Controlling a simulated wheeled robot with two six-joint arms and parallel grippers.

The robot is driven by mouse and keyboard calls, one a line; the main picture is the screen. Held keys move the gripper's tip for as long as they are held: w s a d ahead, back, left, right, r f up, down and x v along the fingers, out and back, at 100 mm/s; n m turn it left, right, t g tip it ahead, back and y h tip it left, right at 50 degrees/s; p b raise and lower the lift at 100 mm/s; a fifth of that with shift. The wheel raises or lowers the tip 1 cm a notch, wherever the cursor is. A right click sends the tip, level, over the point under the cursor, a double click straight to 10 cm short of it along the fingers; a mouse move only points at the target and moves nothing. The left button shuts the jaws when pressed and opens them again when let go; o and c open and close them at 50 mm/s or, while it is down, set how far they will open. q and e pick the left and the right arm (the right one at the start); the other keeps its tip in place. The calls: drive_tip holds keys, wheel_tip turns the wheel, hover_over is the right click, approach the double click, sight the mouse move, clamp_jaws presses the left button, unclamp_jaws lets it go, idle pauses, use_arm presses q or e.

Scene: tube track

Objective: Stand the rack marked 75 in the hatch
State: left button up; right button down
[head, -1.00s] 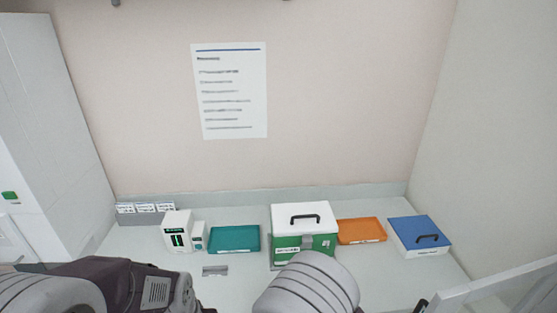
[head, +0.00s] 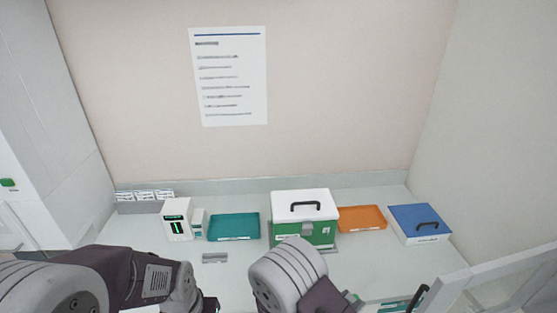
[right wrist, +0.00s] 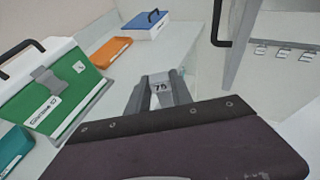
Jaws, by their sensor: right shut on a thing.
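In the right wrist view, the rack marked 75 (right wrist: 160,88) shows as a small grey-white face with the number between the two grey fingers of my right gripper (right wrist: 160,98). My right gripper is shut on it. Most of the rack is hidden behind my own dark wrist link. In the head view, my right arm reaches toward the lower right and its gripper is at the bottom edge, hard to make out. My left arm comes in from the left; its dark end (head: 210,304) is cut off by the bottom edge. I cannot make out the hatch opening for sure.
A white-framed panel (head: 510,268) with a black handle (head: 418,298) stands at the lower right. Along the bench are a teal tray (head: 234,228), a green box with white lid (head: 304,205), an orange tray (head: 361,218) and a blue-lidded box (head: 420,222).

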wheel_tip(320, 180, down, 8)
drive_tip(key=b, duration=0.7)
drive_tip(key=shift+f, duration=0.1)
